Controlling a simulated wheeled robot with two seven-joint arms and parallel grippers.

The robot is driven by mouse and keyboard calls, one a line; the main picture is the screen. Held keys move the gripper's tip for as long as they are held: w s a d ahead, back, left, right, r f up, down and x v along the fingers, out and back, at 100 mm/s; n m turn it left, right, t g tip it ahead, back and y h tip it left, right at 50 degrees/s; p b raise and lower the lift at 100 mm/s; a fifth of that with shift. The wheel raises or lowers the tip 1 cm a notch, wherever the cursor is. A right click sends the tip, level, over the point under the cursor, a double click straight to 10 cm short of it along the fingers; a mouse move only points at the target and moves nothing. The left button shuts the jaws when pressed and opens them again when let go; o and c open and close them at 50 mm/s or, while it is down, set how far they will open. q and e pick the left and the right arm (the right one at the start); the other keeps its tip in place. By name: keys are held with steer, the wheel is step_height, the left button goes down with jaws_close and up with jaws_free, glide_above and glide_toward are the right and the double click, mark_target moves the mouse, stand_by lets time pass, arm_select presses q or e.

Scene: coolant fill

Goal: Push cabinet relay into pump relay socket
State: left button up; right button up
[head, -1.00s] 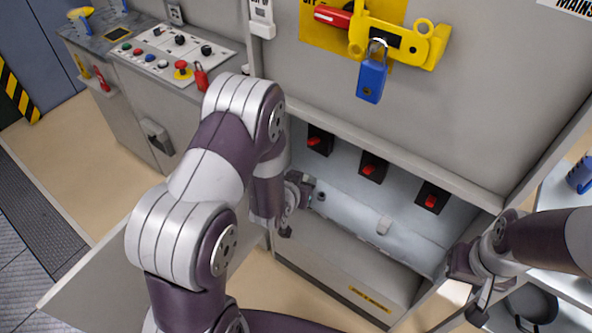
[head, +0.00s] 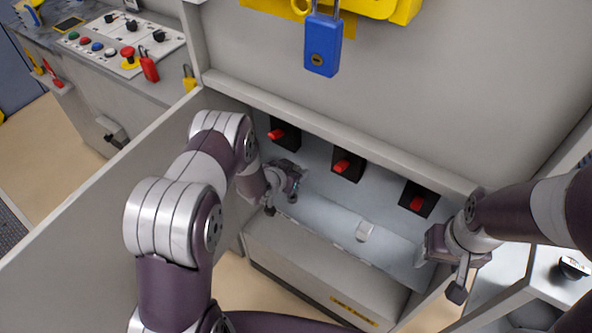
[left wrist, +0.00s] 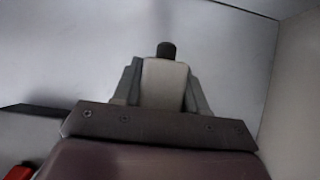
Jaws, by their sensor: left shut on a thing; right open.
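My left gripper (head: 288,192) is inside the open cabinet (head: 330,210), low at its left end, below the left red-handled switch. In the left wrist view its fingers (left wrist: 163,85) are shut on a pale beige block, which I take to be the cabinet relay (left wrist: 165,80). A dark round piece (left wrist: 167,50) shows just beyond the block; whether they touch is unclear. In the head view the block is hidden by the gripper. I cannot make out the pump relay socket for certain. My right gripper (head: 440,272) is open at the cabinet's right edge.
Three red-handled switches (head: 347,165) line the cabinet's back wall. A small whitish block (head: 364,231) sits on the cabinet's lower ledge between my grippers. The open door (head: 100,210) stands at left. A blue padlock (head: 322,45) hangs above. A control panel (head: 125,42) is behind.

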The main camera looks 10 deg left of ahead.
mark_target(295, 194)
arm_select(q)
steer(key=shift+s+a, duration=0.1)
steer(key=shift+s, duration=0.1)
step_height(295, 194, down, 6)
steer(key=b, duration=0.4)
steer(key=shift+r+b, duration=0.1)
steer(key=shift+b, duration=0.3)
stand_by(0.9)
steer(key=shift+f+b, duration=0.4)
steer(key=shift+f, duration=0.1)
steer(key=shift+f+b, duration=0.55)
steer(key=shift+f, duration=0.1)
steer(key=shift+r+p, duration=0.65)
steer(key=shift+r, duration=0.15)
steer(key=shift+f+b, duration=0.8)
steer(key=shift+f, duration=0.2)
stand_by(0.5)
steer(key=o, duration=1.1)
steer(key=shift+o, duration=0.2)
